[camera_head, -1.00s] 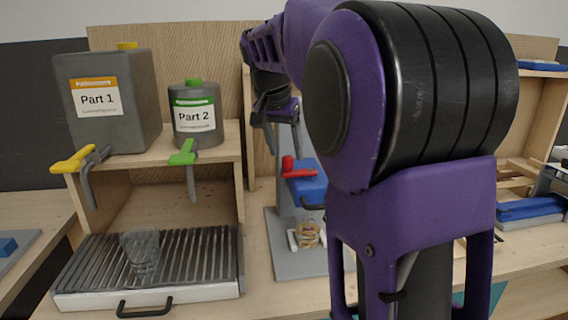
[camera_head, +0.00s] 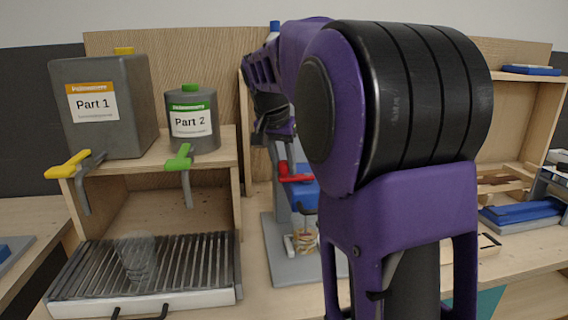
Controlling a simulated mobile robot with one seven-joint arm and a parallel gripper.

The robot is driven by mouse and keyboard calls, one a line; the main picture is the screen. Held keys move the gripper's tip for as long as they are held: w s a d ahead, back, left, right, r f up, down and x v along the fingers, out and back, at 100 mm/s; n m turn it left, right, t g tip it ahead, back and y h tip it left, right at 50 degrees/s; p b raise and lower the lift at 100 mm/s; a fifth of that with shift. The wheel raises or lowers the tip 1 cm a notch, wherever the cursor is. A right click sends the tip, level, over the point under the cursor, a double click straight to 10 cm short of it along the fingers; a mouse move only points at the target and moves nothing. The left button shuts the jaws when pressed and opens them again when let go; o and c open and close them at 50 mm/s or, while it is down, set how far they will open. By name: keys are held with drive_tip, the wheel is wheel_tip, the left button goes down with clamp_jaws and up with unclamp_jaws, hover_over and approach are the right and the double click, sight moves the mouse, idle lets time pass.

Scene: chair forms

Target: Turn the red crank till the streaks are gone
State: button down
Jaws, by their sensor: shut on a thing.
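The red crank (camera_head: 295,178) sits on the blue head (camera_head: 303,196) of a grey mixing stand (camera_head: 287,268), in the middle of the head view. Its upright knob is at the left end of its arm. My gripper (camera_head: 282,146) is at the knob from above, shut on the crank; its fingertips are partly hidden and small. A clear cup (camera_head: 305,241) stands on the stand's base under the head, with a dark stirrer reaching down into it. Its contents look pale yellowish and reddish; I cannot make out the streaks clearly.
A Part 1 jug (camera_head: 105,125) and a Part 2 can (camera_head: 193,135) stand on a wooden shelf at left, with yellow and green taps. An upturned glass (camera_head: 137,257) rests on a slatted tray (camera_head: 205,293). My own arm hides much of the right side.

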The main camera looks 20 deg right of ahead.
drive_tip(key=shift+s, duration=0.1)
drive_tip(key=s+n, duration=0.1)
drive_tip(key=n, duration=0.1)
drive_tip(key=s+n+t+y, duration=0.1)
drive_tip(key=n, duration=0.2)
drive_tip(key=s+n+y+p, duration=0.1)
drive_tip(key=shift+s+d+n, duration=0.1)
drive_tip(key=shift+d+n, duration=0.2)
drive_tip(key=shift+n, duration=0.1)
drive_tip(key=n, duration=0.1)
drive_tip(key=s+n+y, duration=0.1)
drive_tip(key=shift+d+n, duration=0.35)
drive_tip(key=shift+n, duration=0.05)
drive_tip(key=shift+s+d+n+g+y+p, duration=0.35)
drive_tip(key=shift+d+n+y, duration=0.35)
drive_tip(key=shift+n, duration=1)
drive_tip(key=shift+s+d+n+g+y+p, duration=0.1)
drive_tip(key=shift+s+d+n+y+p, duration=0.5)
drive_tip(key=shift+n, duration=1.1)
drive_tip(key=shift+s+d+n+g+y+p, duration=0.2)
drive_tip(key=shift+d+n+y, duration=0.6)
drive_tip(key=shift+n, duration=0.9)
drive_tip(key=shift+d, duration=0.1)
